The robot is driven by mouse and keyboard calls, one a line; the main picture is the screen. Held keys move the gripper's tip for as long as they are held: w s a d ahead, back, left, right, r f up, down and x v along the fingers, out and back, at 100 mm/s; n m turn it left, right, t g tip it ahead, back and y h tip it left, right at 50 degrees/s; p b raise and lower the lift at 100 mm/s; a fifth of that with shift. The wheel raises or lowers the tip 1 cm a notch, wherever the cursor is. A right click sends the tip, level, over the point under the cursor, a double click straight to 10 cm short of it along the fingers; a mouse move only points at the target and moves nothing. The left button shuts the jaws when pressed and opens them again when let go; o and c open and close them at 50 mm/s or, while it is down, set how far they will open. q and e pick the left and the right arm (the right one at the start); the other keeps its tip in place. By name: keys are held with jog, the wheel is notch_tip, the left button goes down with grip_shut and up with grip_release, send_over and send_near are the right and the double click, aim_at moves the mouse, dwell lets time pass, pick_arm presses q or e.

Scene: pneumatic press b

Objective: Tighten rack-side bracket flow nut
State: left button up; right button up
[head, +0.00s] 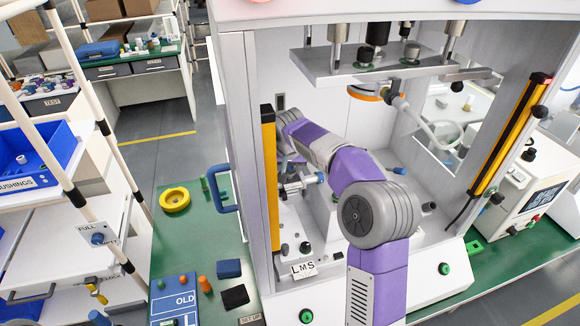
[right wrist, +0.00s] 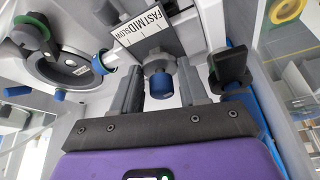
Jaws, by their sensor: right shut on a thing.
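In the right wrist view, my right gripper (right wrist: 160,84) has its two dark fingers on either side of a blue-ended flow nut (right wrist: 162,86) and is shut on it. The nut sits under a grey fitting, just below a white scale plate (right wrist: 146,36) marked FAST, MID and SLOW. In the head view my right arm reaches into the press from the front. Its hand is at the left inner side, by the yellow upright (head: 269,180), and its fingertips are not clear there. My left gripper is not in view.
A round gauge-like part with a blue fitting (right wrist: 102,58) lies left of the fingers, and a black knob (right wrist: 230,68) stands close on the right. In the head view, the press plate (head: 395,68) hangs overhead. A yellow ring (head: 174,199) lies on the green bench outside.

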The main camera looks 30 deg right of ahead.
jog(key=shift+r+m, duration=0.1)
jog(key=shift+m, duration=0.5)
jog(key=shift+w+m, duration=0.1)
jog(key=shift+m, duration=0.2)
